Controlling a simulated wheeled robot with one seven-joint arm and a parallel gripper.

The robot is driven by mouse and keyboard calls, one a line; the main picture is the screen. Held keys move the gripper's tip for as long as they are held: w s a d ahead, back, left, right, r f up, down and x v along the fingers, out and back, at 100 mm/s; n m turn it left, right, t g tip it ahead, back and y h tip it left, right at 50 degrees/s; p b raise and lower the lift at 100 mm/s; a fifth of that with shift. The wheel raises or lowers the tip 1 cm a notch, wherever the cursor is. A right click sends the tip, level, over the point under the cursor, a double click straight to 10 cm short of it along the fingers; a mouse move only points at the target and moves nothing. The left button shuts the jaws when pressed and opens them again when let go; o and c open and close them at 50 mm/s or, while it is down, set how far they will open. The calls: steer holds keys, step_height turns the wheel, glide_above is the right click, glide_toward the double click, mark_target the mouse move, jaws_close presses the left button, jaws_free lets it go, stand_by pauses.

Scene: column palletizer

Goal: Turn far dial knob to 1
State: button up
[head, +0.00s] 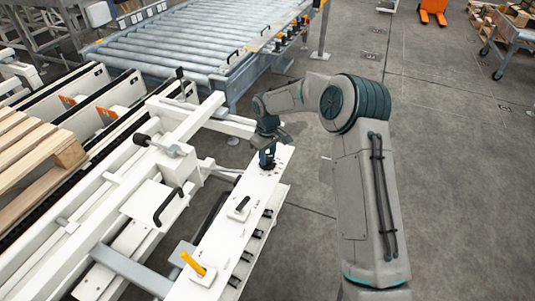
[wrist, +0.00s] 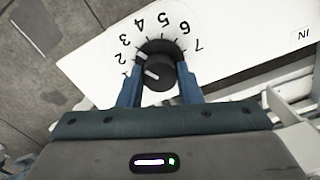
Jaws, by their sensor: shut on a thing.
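The far dial knob (wrist: 160,76) is black and round, on a white panel with a printed scale of numbers around it. In the wrist view it sits between the two blue fingers of my gripper (wrist: 160,88), which is shut on its sides. White marks on the knob and its skirt point toward the left side of the scale, near 1 and 2; the exact reading is unclear. In the head view my gripper (head: 268,163) is down at the far end of the long white panel (head: 225,232) and hides the knob.
Nearer on the panel are a black-handled switch (head: 240,206) and a yellow lever (head: 194,264). Several black handles line the panel's right side. A roller conveyor (head: 180,50) stands behind, and a wooden pallet (head: 30,155) lies at left. The floor at right is open.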

mark_target(268, 157)
steer(key=n+p, duration=0.1)
steer(key=n, duration=0.5)
steer(key=shift+r, duration=0.1)
steer(key=n+p, duration=0.1)
steer(key=n, duration=0.4)
steer(key=shift+n, duration=0.4)
steer(key=o, duration=1)
step_height(268, 157, up, 14)
steer(key=shift+f, duration=0.15)
steer(key=shift+d, duration=0.1)
